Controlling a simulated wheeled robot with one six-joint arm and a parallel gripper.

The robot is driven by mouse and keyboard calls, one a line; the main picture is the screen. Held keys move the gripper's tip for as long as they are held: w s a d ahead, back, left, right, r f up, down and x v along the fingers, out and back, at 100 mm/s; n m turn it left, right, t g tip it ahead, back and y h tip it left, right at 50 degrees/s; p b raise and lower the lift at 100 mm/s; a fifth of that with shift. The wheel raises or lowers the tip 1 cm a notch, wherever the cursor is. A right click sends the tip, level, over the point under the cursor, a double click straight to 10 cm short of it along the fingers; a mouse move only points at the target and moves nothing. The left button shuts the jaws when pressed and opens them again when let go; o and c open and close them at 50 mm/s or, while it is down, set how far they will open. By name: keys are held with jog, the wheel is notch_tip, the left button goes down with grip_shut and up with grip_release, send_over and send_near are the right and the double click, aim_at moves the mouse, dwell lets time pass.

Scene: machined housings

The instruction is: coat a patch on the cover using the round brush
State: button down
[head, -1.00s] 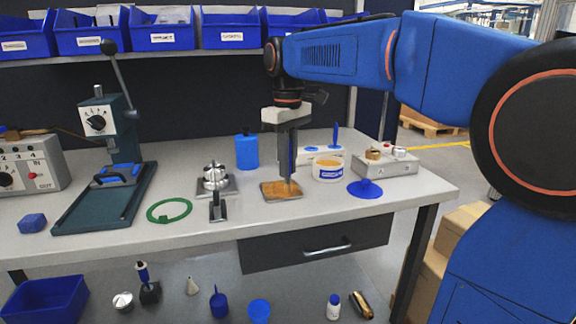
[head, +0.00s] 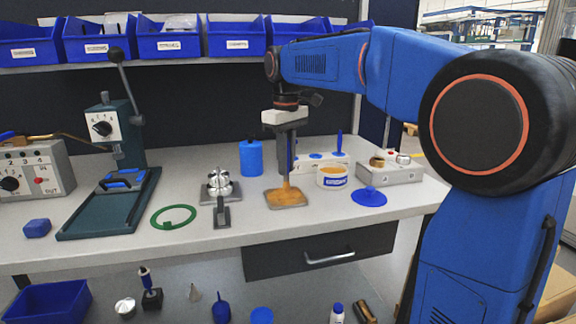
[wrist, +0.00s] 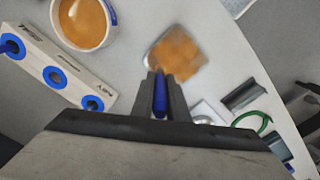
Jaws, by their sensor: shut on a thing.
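The cover appears to be a flat square grey plate (head: 301,203) lying on the bench, its top largely spread with an orange-brown coat; it also shows, blurred, in the wrist view (wrist: 177,54). My gripper (head: 287,172) points straight down above it, shut on the blue handle of the round brush (wrist: 160,96). The brush's orange-brown lower end (head: 286,186) is at the plate's surface; I cannot tell whether it touches. A white tub (head: 332,178) of orange-brown paste stands open just right of the plate, and shows in the wrist view (wrist: 82,22).
A blue disc (head: 369,197) and grey box (head: 398,175) lie right. Left are a metal fixture (head: 220,184), green ring (head: 174,217) and lever press (head: 118,190). A blue bottle (head: 250,158) stands behind.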

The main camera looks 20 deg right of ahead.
jog(key=shift+w, duration=0.4)
jog(key=shift+d, duration=0.65)
jog(key=shift+s+a, duration=0.15)
jog(key=shift+s, duration=1.9)
jog(key=shift+s+a, duration=0.1)
jog(key=shift+s, duration=1.9)
jog(key=shift+w+d+r, duration=0.1)
jog(key=shift+w+d, duration=0.05)
jog(key=shift+w, duration=3.9)
jog(key=shift+a, duration=0.55)
jog(key=shift+s+a, duration=0.2)
jog(key=shift+s, duration=3.75)
jog(key=shift+a, duration=0.55)
jog(key=shift+w+d, duration=0.15)
jog(key=shift+w, duration=3.8)
